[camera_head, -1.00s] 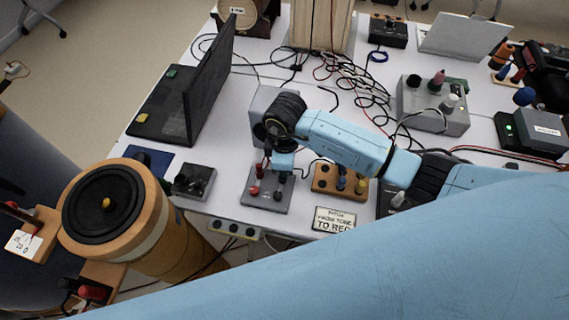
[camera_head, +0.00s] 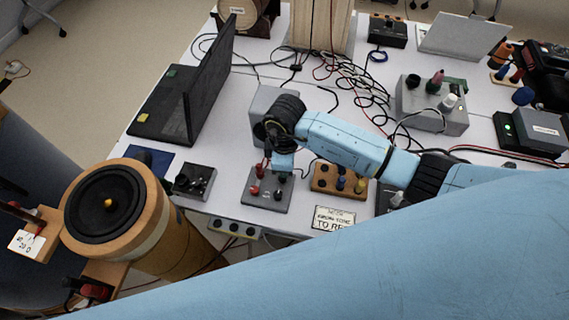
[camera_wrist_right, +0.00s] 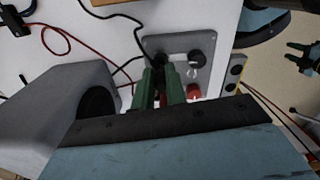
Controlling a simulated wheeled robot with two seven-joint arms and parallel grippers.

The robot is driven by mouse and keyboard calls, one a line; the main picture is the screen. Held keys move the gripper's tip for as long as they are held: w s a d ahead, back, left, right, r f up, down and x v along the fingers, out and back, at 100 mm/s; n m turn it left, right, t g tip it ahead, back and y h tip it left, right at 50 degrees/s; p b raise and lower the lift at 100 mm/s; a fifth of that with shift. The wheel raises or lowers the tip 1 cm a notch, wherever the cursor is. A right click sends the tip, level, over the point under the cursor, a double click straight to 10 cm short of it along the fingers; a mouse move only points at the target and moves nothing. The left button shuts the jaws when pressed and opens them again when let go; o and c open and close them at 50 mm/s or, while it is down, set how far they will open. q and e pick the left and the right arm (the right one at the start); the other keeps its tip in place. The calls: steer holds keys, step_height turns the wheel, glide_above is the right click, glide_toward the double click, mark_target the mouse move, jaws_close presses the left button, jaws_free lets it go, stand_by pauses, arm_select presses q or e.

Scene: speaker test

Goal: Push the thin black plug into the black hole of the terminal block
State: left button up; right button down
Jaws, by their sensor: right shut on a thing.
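The terminal block (camera_head: 262,203) is a grey plate at the table's front edge, with red and black terminals. It also shows in the right wrist view (camera_wrist_right: 185,44), past the fingertips. My right gripper (camera_head: 281,174) is over the block's right rear part. In the wrist view its green fingers (camera_wrist_right: 162,88) are shut on a thin dark thing, taken as the black plug (camera_wrist_right: 161,82), mostly hidden between them. A black terminal (camera_wrist_right: 196,56) and a red one (camera_wrist_right: 193,90) show near the fingers. I cannot tell whether the plug tip is in the hole.
A grey speaker box (camera_wrist_right: 62,100) stands close beside the gripper. A wooden block with coloured knobs (camera_head: 325,180) is right of the terminal block, and a black switch box (camera_head: 195,181) is left. Loose cables (camera_head: 352,75) lie behind. A laptop (camera_head: 160,110) stands at the left.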

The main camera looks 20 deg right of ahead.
stand_by(0.7)
steer(key=shift+f+b, duration=0.35)
steer(key=shift+f, duration=0.55)
stand_by(0.3)
steer(key=c, duration=1.3)
jaws_free()
steer(key=shift+c, duration=0.2)
steer(key=shift+r, duration=0.15)
steer(key=shift+r+p, duration=3.7)
steer(key=shift+p, duration=0.15)
steer(key=shift+f, duration=0.1)
